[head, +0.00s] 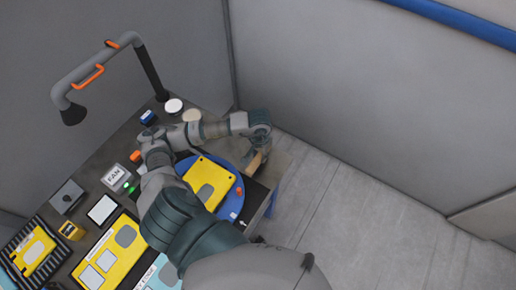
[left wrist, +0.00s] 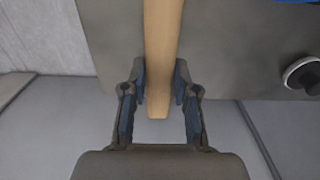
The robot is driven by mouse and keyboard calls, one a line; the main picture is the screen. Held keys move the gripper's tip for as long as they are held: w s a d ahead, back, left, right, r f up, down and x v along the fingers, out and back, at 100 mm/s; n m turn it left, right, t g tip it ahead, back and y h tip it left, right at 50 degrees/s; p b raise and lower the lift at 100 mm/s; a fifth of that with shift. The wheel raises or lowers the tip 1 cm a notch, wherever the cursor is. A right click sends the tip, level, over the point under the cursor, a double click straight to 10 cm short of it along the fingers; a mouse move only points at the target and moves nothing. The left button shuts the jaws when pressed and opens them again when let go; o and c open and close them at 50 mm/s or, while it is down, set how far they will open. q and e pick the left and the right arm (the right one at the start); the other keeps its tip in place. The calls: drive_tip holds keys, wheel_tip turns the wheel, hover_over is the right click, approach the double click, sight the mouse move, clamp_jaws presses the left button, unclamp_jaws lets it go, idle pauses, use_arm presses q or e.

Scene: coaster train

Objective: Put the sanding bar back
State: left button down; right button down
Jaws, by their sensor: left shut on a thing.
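The sanding bar is a tan, wood-coloured bar; it shows in the head view (head: 255,162) at the right end of the workbench, partly hidden by my gripper. In the left wrist view the sanding bar (left wrist: 162,50) runs from the top edge down between the fingers. My left gripper (head: 260,150) is shut on it, and in the left wrist view the fingers (left wrist: 160,82) press on both its sides near its lower end. That end overlaps the bench edge in the picture. I cannot tell whether the bar touches the bench. My right gripper is not in view.
The dark bench (head: 259,196) carries a blue disc (head: 231,206) with a yellow plate (head: 206,184), a FAN box (head: 116,177), a white round piece (head: 173,105) and a beige one (head: 191,115). Clear floor lies right.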

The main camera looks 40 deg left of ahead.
use_arm(q)
drive_tip(key=w+a, duration=0.3)
drive_tip(key=shift+f, duration=0.2)
drive_tip(key=shift+a+f+p, duration=0.15)
drive_tip(key=shift+f+p, duration=0.1)
drive_tip(key=shift+p, duration=0.1)
wheel_tip(320, 180, down, 2)
drive_tip(key=shift+a+f+p, duration=0.15)
drive_tip(key=shift+p, duration=0.25)
drive_tip(key=shift+f, duration=0.45)
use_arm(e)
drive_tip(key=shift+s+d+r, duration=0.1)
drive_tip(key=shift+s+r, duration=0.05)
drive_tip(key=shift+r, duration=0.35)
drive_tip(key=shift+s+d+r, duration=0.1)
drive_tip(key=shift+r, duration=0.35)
use_arm(q)
drive_tip(key=shift+d, duration=0.2)
drive_tip(key=c, duration=0.9)
unclamp_jaws()
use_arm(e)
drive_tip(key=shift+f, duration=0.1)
